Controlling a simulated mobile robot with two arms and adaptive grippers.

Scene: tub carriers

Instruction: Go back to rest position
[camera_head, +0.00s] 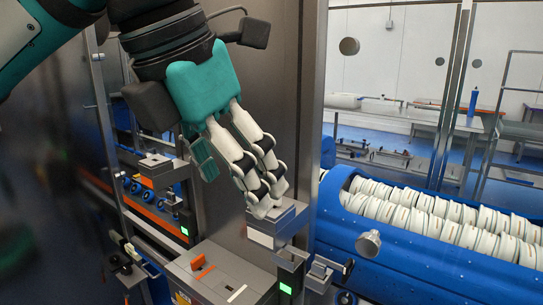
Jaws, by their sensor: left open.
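My left gripper (263,203) reaches in from the upper left, with a teal body and white-and-black jointed fingers pointing down and right. Its fingers are open, seen from the side, and I see nothing held between them. The fingertips appear in front of or just above a small grey metal block (283,222) on the machine frame; I cannot tell whether they touch it. My right gripper is not in view.
A blue carrier (420,262) with rows of white tubs (440,210) lies at the right. A grey box (222,275) with an orange handle (202,273) is below the gripper. A metal post (312,110) stands close to its right. Tables (400,115) stand behind.

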